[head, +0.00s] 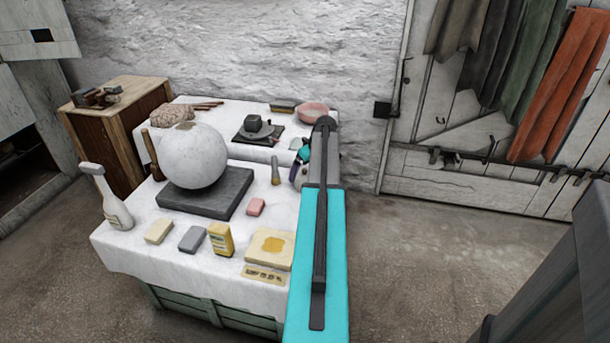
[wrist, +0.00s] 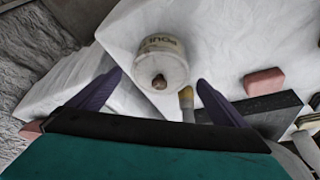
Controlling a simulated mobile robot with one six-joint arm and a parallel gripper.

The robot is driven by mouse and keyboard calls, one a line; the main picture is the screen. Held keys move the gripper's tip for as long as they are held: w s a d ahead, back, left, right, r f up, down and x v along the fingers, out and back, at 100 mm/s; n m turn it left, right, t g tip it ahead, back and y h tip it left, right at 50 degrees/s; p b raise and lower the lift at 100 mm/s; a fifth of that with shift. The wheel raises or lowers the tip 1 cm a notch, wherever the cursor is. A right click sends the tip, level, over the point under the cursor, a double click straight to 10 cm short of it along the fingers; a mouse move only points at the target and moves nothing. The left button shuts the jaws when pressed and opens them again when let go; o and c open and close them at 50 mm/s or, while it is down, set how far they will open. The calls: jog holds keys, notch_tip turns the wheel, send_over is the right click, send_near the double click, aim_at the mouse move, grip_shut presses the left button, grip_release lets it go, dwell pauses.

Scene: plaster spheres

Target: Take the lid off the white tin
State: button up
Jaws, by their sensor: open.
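The white tin (wrist: 162,48) stands on the white cloth in the wrist view, with dark lettering on its side. I cannot tell how far above the lid the fingers are. In the head view my arm hides most of my gripper and the tin.
A brush (head: 275,170) lies close to the tin. A pink block (head: 256,207) and a dark slab (head: 205,195) bearing a large white sphere (head: 193,155) are nearby.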

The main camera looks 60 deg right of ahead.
aim_at(306, 171)
dwell(0.4)
jog(key=c, duration=1.1)
jog(key=shift+r, duration=0.1)
jog(key=shift+r, duration=1.75)
jog(key=s+a+r, duration=0.1)
jog(key=s+a, duration=0.9)
jog(key=a, duration=0.2)
jog(key=shift+s+r, duration=0.15)
jog(key=shift+s, duration=0.15)
